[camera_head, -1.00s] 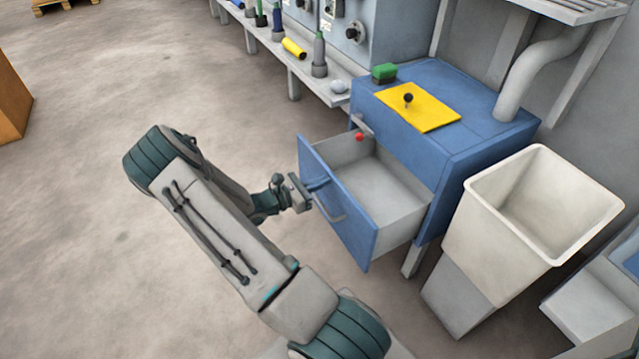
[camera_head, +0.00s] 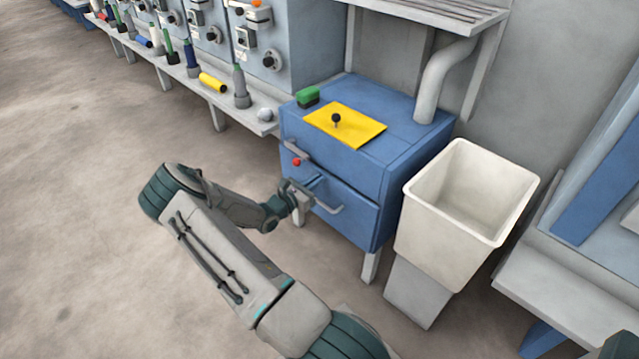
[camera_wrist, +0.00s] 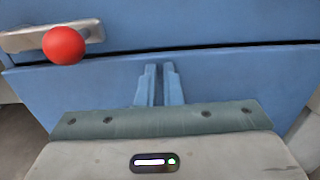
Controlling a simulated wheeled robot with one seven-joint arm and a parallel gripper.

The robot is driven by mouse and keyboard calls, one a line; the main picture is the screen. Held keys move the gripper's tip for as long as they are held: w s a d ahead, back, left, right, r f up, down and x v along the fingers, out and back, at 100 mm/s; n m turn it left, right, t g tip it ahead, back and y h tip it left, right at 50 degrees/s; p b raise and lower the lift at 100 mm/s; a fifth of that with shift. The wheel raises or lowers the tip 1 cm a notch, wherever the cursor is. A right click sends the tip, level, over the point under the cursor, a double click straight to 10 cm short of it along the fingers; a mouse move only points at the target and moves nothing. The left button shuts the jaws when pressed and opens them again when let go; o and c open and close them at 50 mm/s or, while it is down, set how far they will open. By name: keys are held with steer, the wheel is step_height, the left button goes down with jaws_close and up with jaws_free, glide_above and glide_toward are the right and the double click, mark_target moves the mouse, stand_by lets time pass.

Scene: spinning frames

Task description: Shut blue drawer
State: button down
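The blue drawer (camera_head: 345,222) is in the lower part of the blue cabinet (camera_head: 345,158), and its front looks flush or nearly flush. In the wrist view the drawer front (camera_wrist: 230,80) shows a thin dark seam along its top edge. Its grey bar handle (camera_head: 330,208) is right of my gripper in the head view. My gripper (camera_head: 316,182) is at the upper left of the drawer front. In the wrist view its two blue-looking fingers (camera_wrist: 160,68) are close together, holding nothing, with tips against or very near the front. Contact is hard to tell.
A red ball-shaped knob (camera_wrist: 64,45) is at the upper-left handle, above the drawer. A cream bin (camera_head: 465,200) stands close on the right. Open floor lies left.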

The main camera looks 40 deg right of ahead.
steer(key=shift+d+r, duration=0.15)
steer(key=shift+d, duration=0.2)
steer(key=shift+a, duration=0.1)
steer(key=s+a+p, duration=0.1)
steer(key=a+p, duration=0.2)
steer(key=a, duration=1.1)
steer(key=shift+a+p, duration=0.25)
steer(key=shift+p, duration=0.05)
